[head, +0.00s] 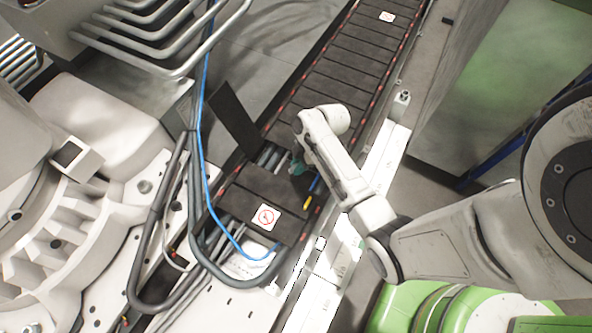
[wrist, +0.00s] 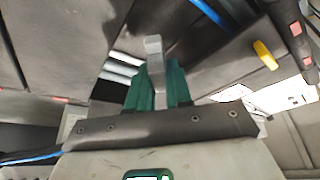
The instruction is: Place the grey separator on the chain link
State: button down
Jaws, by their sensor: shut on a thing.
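My gripper (head: 297,167) is over an opened stretch of the dark cable chain (head: 335,80) in the head view, with its teal fingers partly hidden by my arm. In the wrist view the two green fingers (wrist: 158,88) are shut on a light grey piece, the grey separator (wrist: 153,47), which sticks out past their tips. The chain also shows in the wrist view (wrist: 55,45), with dark links around the gripper. I cannot tell whether the separator touches the chain link.
Grey cables (head: 268,156) lie in the opening. A dark flap (head: 234,120) stands up at its left. A blue cable (head: 203,110) loops down to the chain. A yellow-tipped part (head: 307,202) lies right of the link with the warning sticker (head: 266,217).

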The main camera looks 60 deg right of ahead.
jog(key=shift+w+f, duration=0.4)
jog(key=shift+f, duration=0.2)
jog(key=shift+f+b, duration=0.6)
jog(key=shift+f, duration=0.9)
jog(key=c, duration=1)
grip_release()
jog(key=shift+f, duration=0.1)
jog(key=shift+c, duration=0.2)
